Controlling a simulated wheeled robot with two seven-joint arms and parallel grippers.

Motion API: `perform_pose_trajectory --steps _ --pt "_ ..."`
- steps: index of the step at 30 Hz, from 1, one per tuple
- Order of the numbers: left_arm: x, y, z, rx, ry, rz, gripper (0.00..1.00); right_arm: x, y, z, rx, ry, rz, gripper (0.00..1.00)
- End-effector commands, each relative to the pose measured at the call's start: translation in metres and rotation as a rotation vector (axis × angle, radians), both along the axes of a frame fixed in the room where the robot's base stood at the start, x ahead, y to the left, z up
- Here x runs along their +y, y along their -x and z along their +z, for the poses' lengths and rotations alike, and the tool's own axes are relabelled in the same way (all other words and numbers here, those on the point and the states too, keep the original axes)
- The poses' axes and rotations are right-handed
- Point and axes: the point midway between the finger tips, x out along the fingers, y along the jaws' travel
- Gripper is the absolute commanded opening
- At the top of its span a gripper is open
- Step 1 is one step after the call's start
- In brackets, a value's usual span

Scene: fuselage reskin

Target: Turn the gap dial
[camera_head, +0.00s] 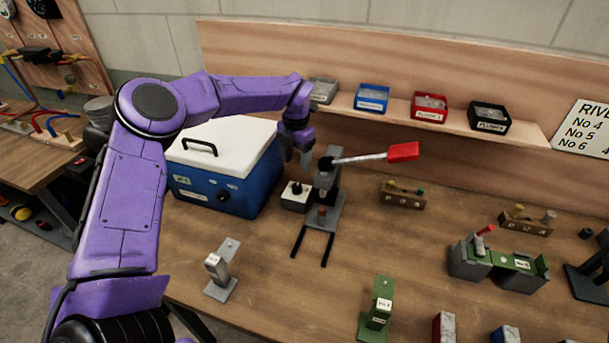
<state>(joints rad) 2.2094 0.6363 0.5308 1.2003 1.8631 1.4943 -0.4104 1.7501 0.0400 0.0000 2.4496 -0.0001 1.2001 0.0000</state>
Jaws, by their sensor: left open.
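A small pale box (294,203) with a black knob (297,188) on top stands beside a dark lever press (325,180); it looks like the gap dial, but its marks are too small to read. The press has a grey handle with a red grip (403,152) pointing right. My left gripper (296,158) is open and points down above the knob, apart from it as far as I can see. My right gripper is out of view.
A blue cooler-like box (213,196) with a white lid stands close on the left. Small bins, one of them red (430,107), sit on the back shelf (455,127). A grey block stand (219,270), a green stand (377,312) and a wooden rack (402,196) stand on the bench (300,300).

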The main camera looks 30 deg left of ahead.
Motion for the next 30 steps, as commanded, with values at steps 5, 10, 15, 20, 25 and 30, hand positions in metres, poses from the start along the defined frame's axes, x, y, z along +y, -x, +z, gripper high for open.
perform_pose_trajectory --steps 5,10,15,20,25,30 --pt "-0.003 -0.001 -0.037 0.009 0.0 -0.004 0.59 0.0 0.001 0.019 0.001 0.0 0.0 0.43" --pt "-0.003 -0.002 -0.072 0.007 -0.001 -0.004 0.59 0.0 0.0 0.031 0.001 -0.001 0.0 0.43" --pt "-0.003 -0.002 -0.092 0.004 -0.001 -0.005 0.59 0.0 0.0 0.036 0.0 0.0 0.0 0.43" --pt "-0.003 -0.002 -0.095 0.002 -0.001 -0.005 0.59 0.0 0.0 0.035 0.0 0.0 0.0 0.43" --pt "-0.003 -0.003 -0.095 0.002 0.0 -0.005 0.39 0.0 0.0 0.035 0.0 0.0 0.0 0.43" --pt "-0.003 -0.003 -0.095 0.002 0.0 -0.005 0.03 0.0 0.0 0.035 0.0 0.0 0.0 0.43"
